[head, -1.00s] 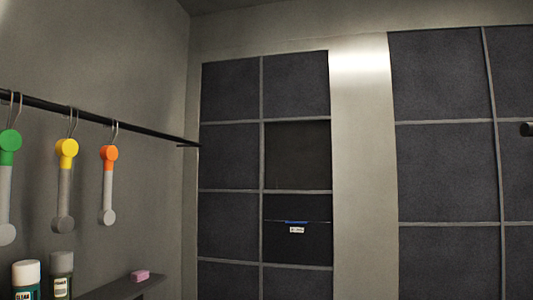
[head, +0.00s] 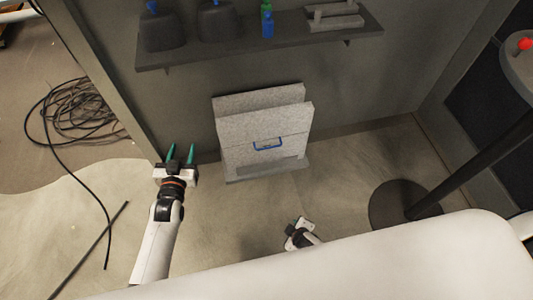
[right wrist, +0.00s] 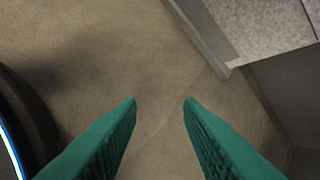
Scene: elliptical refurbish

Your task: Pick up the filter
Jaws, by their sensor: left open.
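A grey speckled filter panel with a blue handle (head: 283,128) stands upright on the floor at the wall, in the middle of the head view. A second grey panel (head: 262,98) stands right behind it, mostly hidden. My left gripper (head: 181,150) is open and empty, left of the panels and apart from them. My right gripper (head: 297,228) shows small, below the panels, partly hidden by my white body. In the right wrist view its green fingers (right wrist: 160,100) are apart with only floor between them. A grey speckled panel (right wrist: 260,25) shows at the upper right there.
A shelf (head: 270,45) with dark canisters (head: 215,22) and small bottles is on the wall above the panels. A dark stand with a round base (head: 405,204) is at right. Coiled black cable (head: 75,115) lies at left. The floor just before the panels is mostly clear.

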